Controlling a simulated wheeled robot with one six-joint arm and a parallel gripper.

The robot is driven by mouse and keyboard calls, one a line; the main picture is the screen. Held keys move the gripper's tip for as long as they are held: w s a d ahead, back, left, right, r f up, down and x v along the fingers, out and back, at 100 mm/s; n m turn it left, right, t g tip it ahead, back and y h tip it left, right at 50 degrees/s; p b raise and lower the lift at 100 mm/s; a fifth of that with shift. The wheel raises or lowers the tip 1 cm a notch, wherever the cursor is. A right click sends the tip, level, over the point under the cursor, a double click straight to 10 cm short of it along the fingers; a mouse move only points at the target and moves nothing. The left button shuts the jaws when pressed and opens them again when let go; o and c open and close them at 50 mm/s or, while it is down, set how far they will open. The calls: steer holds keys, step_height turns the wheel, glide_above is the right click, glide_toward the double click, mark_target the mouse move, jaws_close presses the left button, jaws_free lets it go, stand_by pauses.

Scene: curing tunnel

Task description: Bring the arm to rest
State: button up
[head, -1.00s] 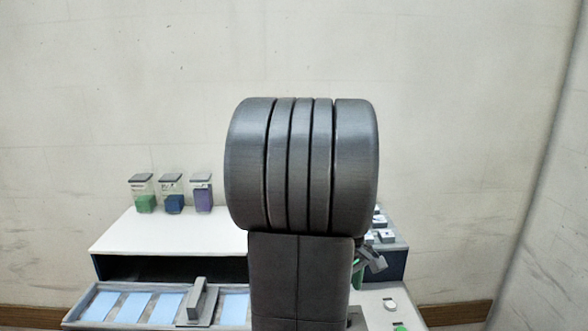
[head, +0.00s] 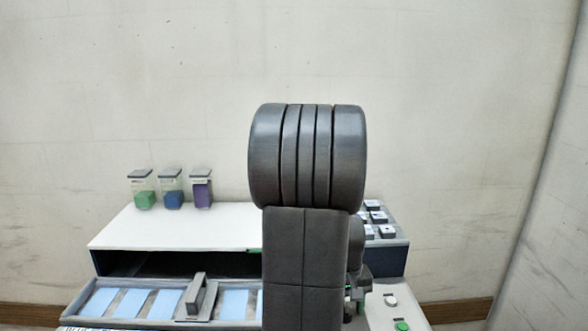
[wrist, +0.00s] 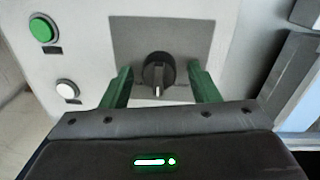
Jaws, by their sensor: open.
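My arm (head: 307,250) stands upright in the middle of the head view and hides part of the bench behind it. My gripper (wrist: 160,82) shows in the wrist view with its two green fingers apart. A dark rotary knob (wrist: 158,72) on a grey square plate shows between the fingers; I cannot tell how far it lies beyond them. Nothing is held. In the head view the gripper is mostly hidden behind the arm, at its right edge.
A green button (wrist: 42,30) and white button (wrist: 66,89) sit on the pale panel. A tray (head: 75,309) with blue sheets and a grey handle (head: 196,297) is at the left. Bottles (head: 172,190) stand on the white top (head: 170,228). Blocks (head: 376,217) lie at the right.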

steer(key=m, duration=0.4)
steer(key=shift+b, duration=0.35)
steer(key=shift+w+r+m, duration=0.1)
steer(key=shift+r+m, duration=0.2)
steer(key=shift+m, duration=0.1)
step_height(320, 180, up, 11)
steer(key=p, duration=0.1)
steer(key=shift+a, duration=0.3)
steer(key=shift+f, duration=0.25)
